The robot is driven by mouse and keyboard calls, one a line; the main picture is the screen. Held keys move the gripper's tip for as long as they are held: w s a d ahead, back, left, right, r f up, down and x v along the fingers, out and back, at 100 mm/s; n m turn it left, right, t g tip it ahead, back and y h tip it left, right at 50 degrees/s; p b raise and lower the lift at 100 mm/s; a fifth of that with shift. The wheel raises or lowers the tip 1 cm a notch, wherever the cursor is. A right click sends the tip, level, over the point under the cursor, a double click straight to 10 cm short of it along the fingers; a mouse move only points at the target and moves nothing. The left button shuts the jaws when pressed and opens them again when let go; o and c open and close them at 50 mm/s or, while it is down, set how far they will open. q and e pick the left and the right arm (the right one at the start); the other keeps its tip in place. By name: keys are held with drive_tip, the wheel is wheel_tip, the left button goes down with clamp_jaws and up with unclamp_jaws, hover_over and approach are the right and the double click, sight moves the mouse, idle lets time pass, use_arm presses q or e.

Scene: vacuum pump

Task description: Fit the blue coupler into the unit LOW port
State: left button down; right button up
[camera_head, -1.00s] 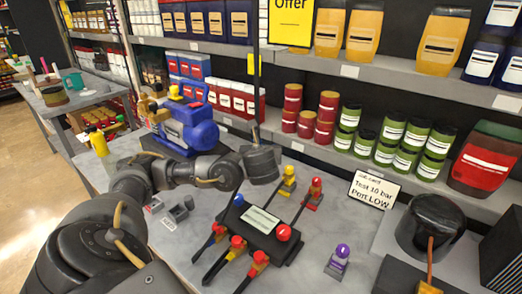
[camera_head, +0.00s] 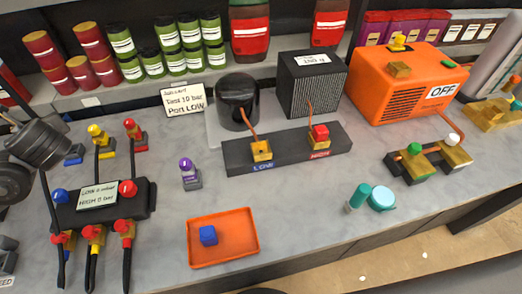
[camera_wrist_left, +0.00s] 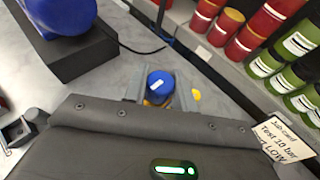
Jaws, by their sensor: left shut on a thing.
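My left gripper (camera_wrist_left: 160,92) is shut on the blue coupler (camera_wrist_left: 160,82), which shows a round blue top with brass colour below, between the fingers. In the head view only the dark end of my left arm (camera_head: 38,146) shows at the left edge, and I cannot make out the held coupler clearly there. The unit's LOW port (camera_head: 261,150) is a brass fitting with a copper-coloured pipe, on the left of a dark slab (camera_head: 285,152). It stands well to the right of my left gripper. The HIGH port (camera_head: 320,134) has a red top. My right gripper is not in view.
The manifold (camera_head: 140,200) with knobs and hoses lies front left. Yellow (camera_head: 97,135) and red (camera_head: 133,132) couplers and a purple-topped piece (camera_head: 188,168) stand nearby. A job card (camera_head: 184,101) stands behind.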

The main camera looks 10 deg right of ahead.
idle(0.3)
use_arm(q)
drive_tip(key=d+r+m+t+h, duration=0.1)
drive_tip(key=d+m+h, duration=0.2)
drive_tip(key=d, duration=0.5)
drive_tip(key=w+d+r+m+t+h, duration=0.1)
drive_tip(key=d+r+m+h, duration=0.1)
drive_tip(key=d, duration=0.6)
drive_tip(key=w+d+r+m+t+h, duration=0.1)
drive_tip(key=d+m+h, duration=0.3)
drive_tip(key=d, duration=0.5)
drive_tip(key=shift+r+t+h, duration=0.25)
drive_tip(key=shift+t+h, duration=0.05)
drive_tip(key=shift+t, duration=0.2)
